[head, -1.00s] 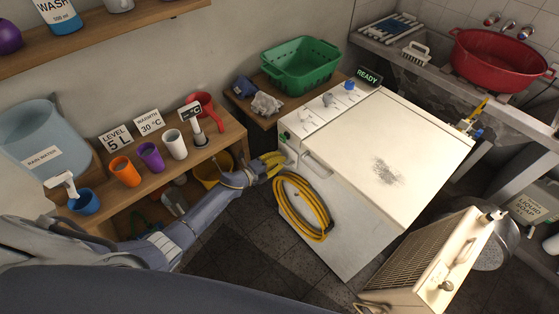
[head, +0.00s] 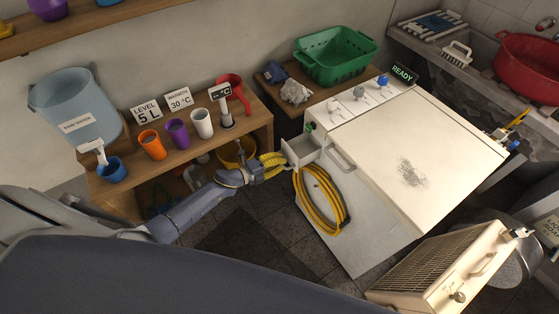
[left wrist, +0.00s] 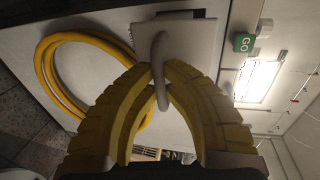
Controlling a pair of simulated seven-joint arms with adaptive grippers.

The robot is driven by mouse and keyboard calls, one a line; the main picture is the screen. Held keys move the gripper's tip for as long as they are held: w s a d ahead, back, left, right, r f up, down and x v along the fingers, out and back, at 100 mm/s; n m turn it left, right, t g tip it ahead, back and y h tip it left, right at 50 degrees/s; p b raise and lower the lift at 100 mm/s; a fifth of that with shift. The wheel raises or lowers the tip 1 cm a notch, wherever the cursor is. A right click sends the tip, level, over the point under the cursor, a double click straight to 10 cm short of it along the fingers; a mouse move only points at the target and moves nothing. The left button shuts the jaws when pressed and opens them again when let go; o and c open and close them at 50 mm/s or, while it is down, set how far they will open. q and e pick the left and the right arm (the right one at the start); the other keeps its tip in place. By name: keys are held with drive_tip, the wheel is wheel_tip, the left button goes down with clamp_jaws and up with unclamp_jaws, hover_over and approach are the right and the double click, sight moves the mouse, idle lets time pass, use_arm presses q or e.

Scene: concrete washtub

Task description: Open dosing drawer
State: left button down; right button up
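The dosing drawer (head: 303,148) sticks out of the top left of the white washing machine's front. It stands open, and its hollow inside shows in the head view. My left gripper (head: 283,161) is at the drawer's front with its yellow fingers. In the left wrist view the drawer front (left wrist: 193,42) is a pale panel with a grey curved handle (left wrist: 160,62). The left fingertips (left wrist: 159,76) close around that handle. My right gripper is in neither view.
The washing machine (head: 395,160) has a coiled yellow hose (head: 340,215) on its front. A beige heater (head: 440,268) stands at lower right. The dark floor before the machine is clear.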

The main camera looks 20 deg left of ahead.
use_arm(q)
drive_tip(key=c, duration=1.5)
unclamp_jaws()
drive_tip(key=v, duration=1.2)
